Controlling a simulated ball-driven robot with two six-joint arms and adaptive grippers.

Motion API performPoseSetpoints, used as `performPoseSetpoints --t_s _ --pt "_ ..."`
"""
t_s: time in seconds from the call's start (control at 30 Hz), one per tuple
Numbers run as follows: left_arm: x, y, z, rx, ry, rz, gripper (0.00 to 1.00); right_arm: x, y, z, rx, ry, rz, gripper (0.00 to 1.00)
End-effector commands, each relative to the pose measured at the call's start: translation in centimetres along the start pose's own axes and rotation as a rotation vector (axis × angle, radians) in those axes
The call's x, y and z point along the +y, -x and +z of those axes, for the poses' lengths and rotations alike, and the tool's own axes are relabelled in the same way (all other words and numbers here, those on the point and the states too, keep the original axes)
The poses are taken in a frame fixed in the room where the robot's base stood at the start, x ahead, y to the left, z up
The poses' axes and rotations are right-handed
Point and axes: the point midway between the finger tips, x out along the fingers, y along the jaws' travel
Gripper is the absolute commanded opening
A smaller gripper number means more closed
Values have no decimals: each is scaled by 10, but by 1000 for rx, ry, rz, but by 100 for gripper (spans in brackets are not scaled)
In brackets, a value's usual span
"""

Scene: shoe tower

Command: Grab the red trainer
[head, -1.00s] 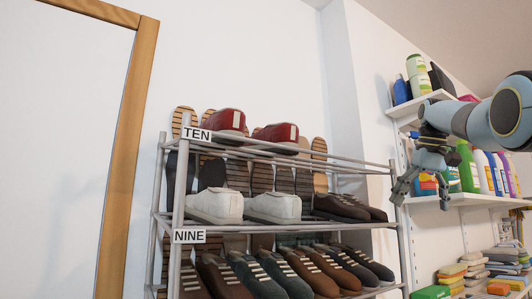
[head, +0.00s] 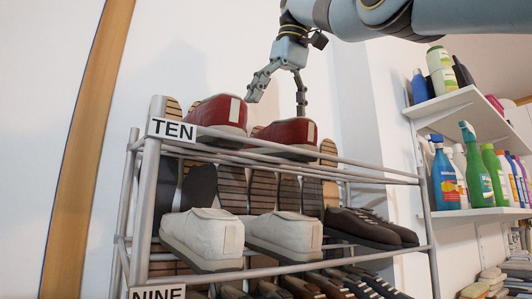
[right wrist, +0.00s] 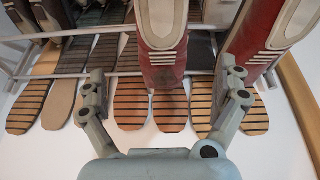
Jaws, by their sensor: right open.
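Two red trainers with pale heel strips stand on the top tier of the shoe rack, the left one (head: 218,110) behind the TEN label and the right one (head: 290,132) beside it. My right gripper (head: 276,104) is open and empty, pointing down above and behind the trainers. In the right wrist view, one red trainer (right wrist: 165,62) lies between the open fingers, beyond their tips as far as I can tell. The other red trainer (right wrist: 262,35) is at the right, close to the right finger. My left gripper is out of view.
The metal rack (head: 378,172) holds white shoes (head: 203,235), brown shoes (head: 365,228) and several upright soles. Wall shelves at right carry bottles (head: 476,166). A wooden door frame (head: 85,150) stands at left. The wall above the rack is clear.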

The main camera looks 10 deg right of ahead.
Motion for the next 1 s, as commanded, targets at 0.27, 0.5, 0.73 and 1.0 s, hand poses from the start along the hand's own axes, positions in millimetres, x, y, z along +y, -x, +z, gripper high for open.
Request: performPoseSetpoints --t_s 0.27,0.5,0.73,1.0 --pt "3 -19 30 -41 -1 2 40 0 -47 2 -5 -2 -1 100" --pt "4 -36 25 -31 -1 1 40 -5 -83 5 -4 -2 -2 100" --pt "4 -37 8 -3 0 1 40 -4 -98 4 -3 -3 -1 100" --pt "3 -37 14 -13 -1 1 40 -4 -98 4 -3 -3 -1 88"
